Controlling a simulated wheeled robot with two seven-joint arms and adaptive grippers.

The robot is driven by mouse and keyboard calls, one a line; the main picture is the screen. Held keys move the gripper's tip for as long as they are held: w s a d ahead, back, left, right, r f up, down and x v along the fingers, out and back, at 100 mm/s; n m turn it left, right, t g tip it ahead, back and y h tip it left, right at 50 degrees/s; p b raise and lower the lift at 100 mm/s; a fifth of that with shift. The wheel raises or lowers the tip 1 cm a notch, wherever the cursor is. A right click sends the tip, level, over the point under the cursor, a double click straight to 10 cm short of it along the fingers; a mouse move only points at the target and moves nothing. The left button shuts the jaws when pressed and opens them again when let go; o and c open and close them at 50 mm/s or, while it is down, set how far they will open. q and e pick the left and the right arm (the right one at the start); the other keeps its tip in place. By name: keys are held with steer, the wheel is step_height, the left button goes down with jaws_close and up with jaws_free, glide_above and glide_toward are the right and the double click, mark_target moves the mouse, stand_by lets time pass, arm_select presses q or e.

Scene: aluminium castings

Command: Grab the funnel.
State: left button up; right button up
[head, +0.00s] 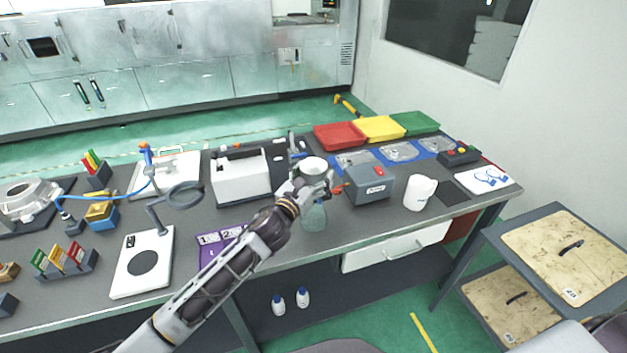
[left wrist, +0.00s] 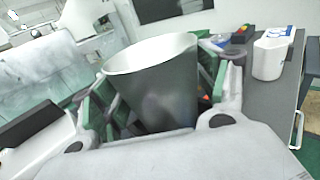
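The funnel (head: 313,166) is a pale, wide-mouthed cone, upright above a translucent greenish bottle (head: 314,217) on the bench. In the left wrist view the funnel (left wrist: 160,85) fills the middle, mouth up; its lower end is hidden behind my gripper body. My left gripper (head: 312,187) is at the funnel, one finger on each side. In the left wrist view the green-padded fingers are spread, and narrow gaps seem to show beside the cone. Whether the funnel's spout sits in the bottle is hidden. My right gripper is not in view.
A grey box (head: 369,189) and a white jug (head: 420,193) stand right of the funnel. A white-and-grey machine (head: 240,180) stands to its left. Red, yellow (head: 378,129) and green trays line the back. A purple mat (head: 212,247) lies near my forearm.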

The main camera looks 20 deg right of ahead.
arm_select(q)
steer(key=c, duration=0.6)
steer(key=shift+o, duration=0.2)
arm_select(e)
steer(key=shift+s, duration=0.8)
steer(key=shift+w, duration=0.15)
arm_select(q)
steer(key=shift+r, duration=1.25)
step_height(320, 180, up, 8)
steer(key=shift+f+p, duration=0.25)
steer(key=shift+p, duration=0.15)
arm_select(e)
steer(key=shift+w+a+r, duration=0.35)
